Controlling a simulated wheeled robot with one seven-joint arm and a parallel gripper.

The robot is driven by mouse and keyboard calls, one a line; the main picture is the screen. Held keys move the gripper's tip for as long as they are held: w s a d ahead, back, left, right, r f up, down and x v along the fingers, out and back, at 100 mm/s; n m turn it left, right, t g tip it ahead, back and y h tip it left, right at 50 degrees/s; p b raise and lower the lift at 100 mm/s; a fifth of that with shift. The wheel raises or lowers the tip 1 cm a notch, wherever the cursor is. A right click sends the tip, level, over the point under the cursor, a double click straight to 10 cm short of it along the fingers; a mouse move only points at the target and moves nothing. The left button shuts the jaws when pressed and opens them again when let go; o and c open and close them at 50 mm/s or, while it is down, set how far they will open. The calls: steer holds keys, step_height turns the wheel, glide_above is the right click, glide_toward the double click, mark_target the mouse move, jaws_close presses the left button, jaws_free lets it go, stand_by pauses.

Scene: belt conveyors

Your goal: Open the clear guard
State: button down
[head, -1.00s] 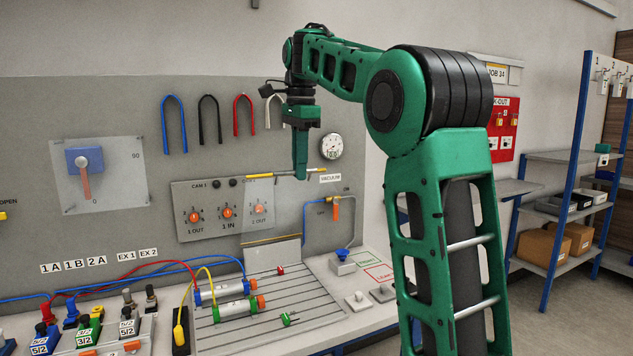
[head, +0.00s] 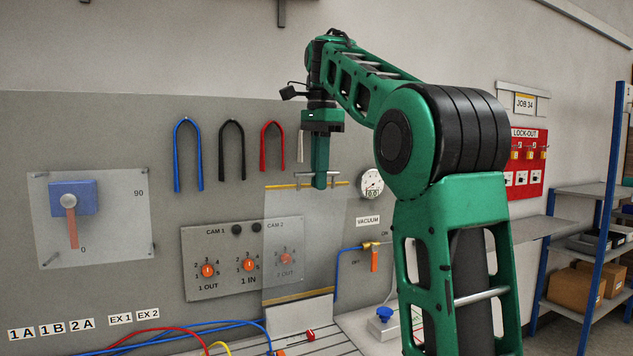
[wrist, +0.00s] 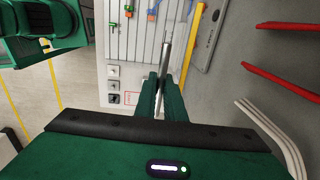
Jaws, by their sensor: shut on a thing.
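The clear guard (head: 285,225) is a see-through sheet in front of the CAM 2 dial (head: 285,258) on the grey panel. A yellow strip runs along its top edge and another lies at its bottom. The sheet looks wider at the top than at the bottom, so it seems to lean out from the panel. My gripper (head: 319,182) points down and is shut on the guard's bar-like handle (head: 306,175) at the top edge. In the wrist view the fingers (wrist: 160,95) close around a thin grey bar (wrist: 165,55); the fingers hide the gripped part.
Blue, black and red U-shaped pieces (head: 188,155) hang behind and left of my gripper. A gauge (head: 371,184) is close at its right. A vacuum valve (head: 374,252) with an orange lever is below right. Another clear plate (head: 110,205) with a blue switch is at the left.

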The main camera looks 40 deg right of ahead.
steer(key=shift+w, duration=0.15)
steer(key=shift+r, duration=0.1)
steer(key=c, duration=1.8)
jaws_free()
steer(key=shift+d, duration=0.2)
steer(key=shift+c, duration=0.2)
steer(key=shift+s, duration=0.25)
